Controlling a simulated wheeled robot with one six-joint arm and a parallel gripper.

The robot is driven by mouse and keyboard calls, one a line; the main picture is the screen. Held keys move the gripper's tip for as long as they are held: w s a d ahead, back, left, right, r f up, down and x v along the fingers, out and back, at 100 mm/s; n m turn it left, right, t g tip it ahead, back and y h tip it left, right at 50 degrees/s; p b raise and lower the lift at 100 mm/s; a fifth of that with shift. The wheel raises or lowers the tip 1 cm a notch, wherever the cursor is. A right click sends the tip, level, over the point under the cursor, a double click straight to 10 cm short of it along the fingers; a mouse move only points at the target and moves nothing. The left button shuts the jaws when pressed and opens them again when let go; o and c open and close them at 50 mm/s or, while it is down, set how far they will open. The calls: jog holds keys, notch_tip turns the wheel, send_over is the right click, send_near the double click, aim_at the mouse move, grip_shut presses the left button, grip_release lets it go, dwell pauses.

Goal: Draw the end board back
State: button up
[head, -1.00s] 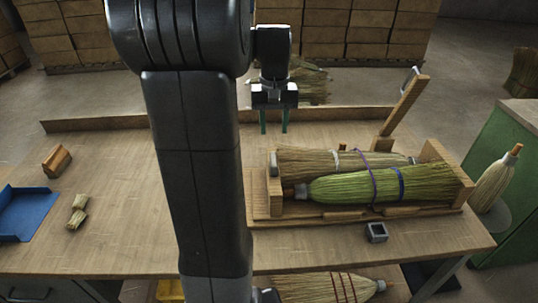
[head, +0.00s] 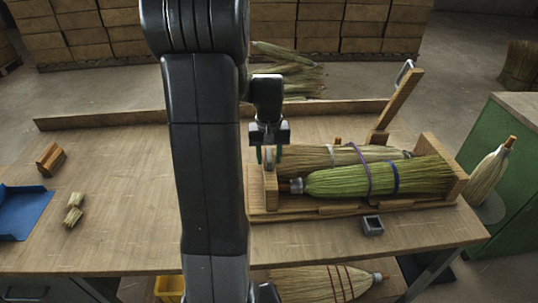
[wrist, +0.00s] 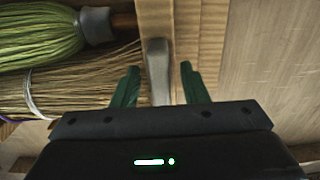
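The end board (head: 270,190) is a wooden upright at the left end of the wooden cradle (head: 290,214). A grey metal piece on the board shows in the wrist view (wrist: 158,72). My gripper (head: 269,157) is low over the board's top. In the wrist view its two green fingers (wrist: 160,70) are apart, one on each side of the metal piece, with gaps on both sides.
A wooden lever (head: 398,102) with a metal tip stands behind the cradle. A small grey square block (head: 373,225) lies in front. A blue tray (head: 22,212), a wooden block (head: 51,160) and small straw bundles (head: 73,213) lie at the left. The table's middle left is clear.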

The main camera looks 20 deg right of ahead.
grip_shut()
jog(key=w+a, duration=0.2)
jog(key=a, duration=0.6)
jog(key=shift+a, duration=0.2)
jog(key=shift+w, duration=0.1)
jog(key=shift+c, duration=2)
grip_release()
jog(key=o, duration=0.4)
jog(key=shift+a, duration=0.25)
jog(key=shift+d+r, duration=0.1)
notch_tip(320, 180, up, 14)
jog(key=shift+f, duration=0.3)
